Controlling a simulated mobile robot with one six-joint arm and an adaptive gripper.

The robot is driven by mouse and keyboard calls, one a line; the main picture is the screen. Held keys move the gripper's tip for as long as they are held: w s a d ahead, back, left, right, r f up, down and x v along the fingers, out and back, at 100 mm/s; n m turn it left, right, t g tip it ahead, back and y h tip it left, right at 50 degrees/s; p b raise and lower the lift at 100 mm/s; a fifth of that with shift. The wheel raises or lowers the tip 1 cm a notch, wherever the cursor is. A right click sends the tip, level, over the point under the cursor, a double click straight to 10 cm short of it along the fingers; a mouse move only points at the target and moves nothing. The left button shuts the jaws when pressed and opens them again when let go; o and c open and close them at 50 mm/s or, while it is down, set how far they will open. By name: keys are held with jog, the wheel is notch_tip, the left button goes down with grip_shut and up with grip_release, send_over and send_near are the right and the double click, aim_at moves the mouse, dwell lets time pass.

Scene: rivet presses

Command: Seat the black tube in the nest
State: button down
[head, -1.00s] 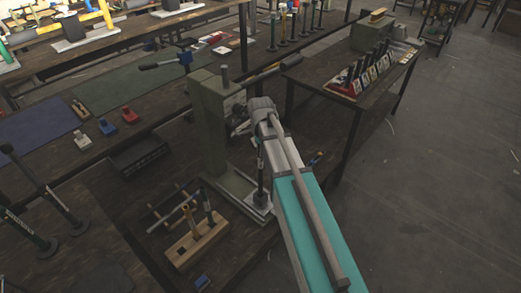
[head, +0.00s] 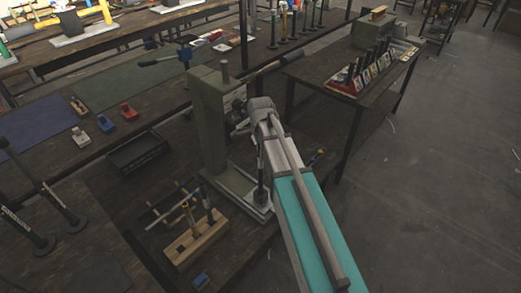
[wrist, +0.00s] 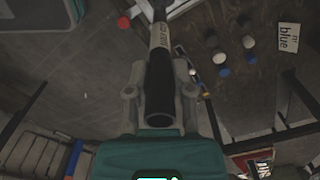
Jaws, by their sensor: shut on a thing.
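In the wrist view the black tube (wrist: 159,75) runs between the two fingers of my gripper (wrist: 160,92), with its open dark end towards the camera and a white printed label farther down. My gripper is shut on it. In the head view the tube (head: 261,182) hangs roughly upright beside my arm, over the base plate (head: 232,186) of the green-grey press (head: 207,125). In the wrist view its far end points to a pale plate (wrist: 185,8) at the top edge. I cannot make out the nest or whether the tube touches it.
A wooden block (head: 185,252) holding short rods stands in front of the press. A black tray (head: 136,152) lies to its left. A blue piece (head: 200,281) lies near the front edge. Another table (head: 330,75) with a red rack (head: 348,88) stands to the right.

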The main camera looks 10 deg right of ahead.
jog(key=shift+f+b, duration=1.95)
jog(key=shift+f, duration=0.1)
jog(key=shift+c, duration=2)
grip_release()
jog(key=shift+r, duration=0.15)
notch_tip(320, 180, up, 12)
jog(key=p, duration=1.2)
jog(key=shift+s, duration=0.1)
jog(key=s+n, duration=1.5)
jog(key=n, duration=0.1)
jog(key=shift+s+d+n, duration=0.25)
jog(key=shift+s+n, duration=0.15)
